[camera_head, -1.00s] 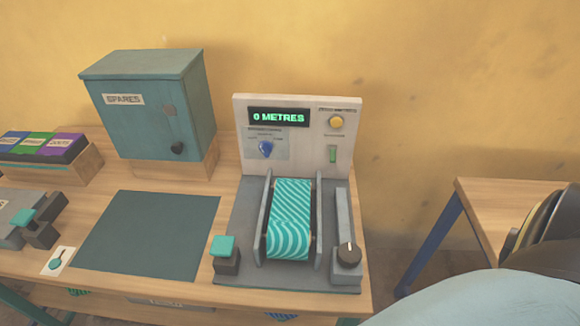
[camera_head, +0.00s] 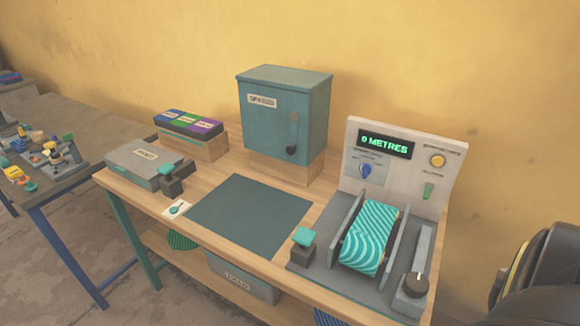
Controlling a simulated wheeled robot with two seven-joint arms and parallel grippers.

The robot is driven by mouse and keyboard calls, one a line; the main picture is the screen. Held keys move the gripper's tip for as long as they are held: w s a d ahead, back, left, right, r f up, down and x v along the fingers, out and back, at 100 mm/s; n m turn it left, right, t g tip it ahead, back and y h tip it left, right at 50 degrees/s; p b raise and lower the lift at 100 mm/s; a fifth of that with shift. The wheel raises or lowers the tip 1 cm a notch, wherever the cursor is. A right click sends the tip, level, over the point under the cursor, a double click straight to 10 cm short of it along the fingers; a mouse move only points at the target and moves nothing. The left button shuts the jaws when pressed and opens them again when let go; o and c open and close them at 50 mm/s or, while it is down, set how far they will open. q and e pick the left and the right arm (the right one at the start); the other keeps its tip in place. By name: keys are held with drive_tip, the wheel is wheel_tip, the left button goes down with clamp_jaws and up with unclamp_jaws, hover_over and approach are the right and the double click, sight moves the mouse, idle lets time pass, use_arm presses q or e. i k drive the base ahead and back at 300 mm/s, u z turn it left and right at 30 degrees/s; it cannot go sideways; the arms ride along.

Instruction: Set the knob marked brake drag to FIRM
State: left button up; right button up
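The press machine stands at the right end of the wooden bench in the head view. Its upright cream panel (camera_head: 410,180) has a display (camera_head: 386,143) reading "0 METRES". Below the display is a blue knob (camera_head: 365,171) on a small labelled plate; the lettering is too small to read. A dark knob (camera_head: 416,284) with a pale pointer line sits on the grey block at the machine's front right. I cannot read which knob is marked brake drag, or any FIRM mark. A teal striped roll (camera_head: 369,240) lies between two grey side plates. Neither gripper is in view.
A teal spares cabinet (camera_head: 284,115) stands on the bench behind a dark green mat (camera_head: 251,215). A grey box (camera_head: 147,165) and coloured cartons (camera_head: 188,124) are to the left. A cluttered dark table (camera_head: 60,190) is at far left.

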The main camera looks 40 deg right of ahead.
sight(365, 169)
drive_tip(key=u, duration=0.85)
drive_tip(key=i, duration=1.65)
drive_tip(key=z, duration=3.7)
